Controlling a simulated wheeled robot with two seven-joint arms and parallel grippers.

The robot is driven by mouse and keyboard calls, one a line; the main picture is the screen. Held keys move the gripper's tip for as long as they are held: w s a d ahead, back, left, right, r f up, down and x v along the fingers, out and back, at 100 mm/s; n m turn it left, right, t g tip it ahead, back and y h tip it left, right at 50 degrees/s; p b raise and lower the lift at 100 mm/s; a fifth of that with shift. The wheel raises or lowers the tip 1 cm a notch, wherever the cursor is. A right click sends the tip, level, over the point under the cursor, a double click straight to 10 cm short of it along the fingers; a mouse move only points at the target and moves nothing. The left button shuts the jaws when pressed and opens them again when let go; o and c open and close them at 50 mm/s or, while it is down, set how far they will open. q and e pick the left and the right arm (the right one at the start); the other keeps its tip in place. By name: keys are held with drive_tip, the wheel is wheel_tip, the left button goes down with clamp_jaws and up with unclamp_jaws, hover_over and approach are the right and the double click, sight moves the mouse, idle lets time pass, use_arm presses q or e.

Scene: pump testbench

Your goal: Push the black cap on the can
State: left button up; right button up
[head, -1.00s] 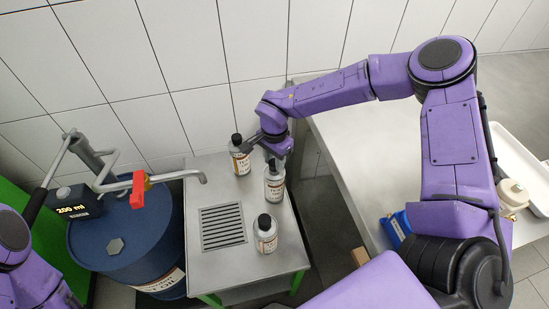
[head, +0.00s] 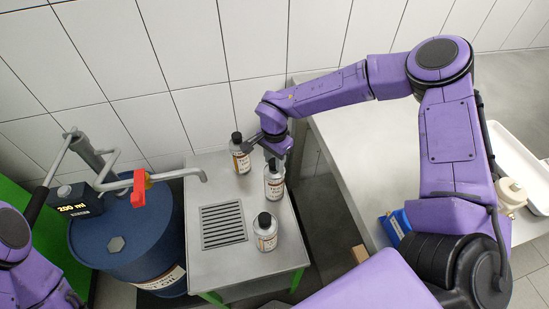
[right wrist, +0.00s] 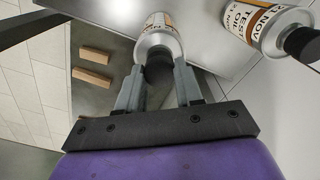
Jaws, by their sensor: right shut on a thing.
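A silver can with a white and orange label (head: 273,187) stands upright near the right edge of the small metal table. My right gripper (head: 273,154) is directly above it. In the right wrist view the gripper (right wrist: 160,86) is shut on a black cap (right wrist: 158,69), with a finger on each side. The cap is at the top of the can (right wrist: 158,42); I cannot tell whether it is fully seated. My left gripper is out of view; only part of the left arm shows at the left edge.
Two similar capped cans stand nearby, one behind to the left (head: 240,155) and one in front (head: 265,235). A drain grate (head: 223,224) is left of them. A blue drum (head: 130,240) with a pump spout (head: 190,174) stands left of the metal table (head: 235,275).

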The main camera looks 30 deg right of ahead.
drive_tip(key=shift+f, duration=0.1)
drive_tip(key=o, duration=1.7)
drive_tip(key=shift+r+p, duration=1.35)
drive_tip(key=shift+p, duration=0.15)
wheel_tip(320, 180, up, 4)
drive_tip(key=p, duration=0.4)
drive_tip(key=shift+r+p, duration=0.2)
drive_tip(key=shift+p, duration=0.1)
drive_tip(key=shift+f, duration=0.1)
clamp_jaws()
drive_tip(key=shift+f+b, duration=1.75)
drive_tip(key=shift+f, duration=1)
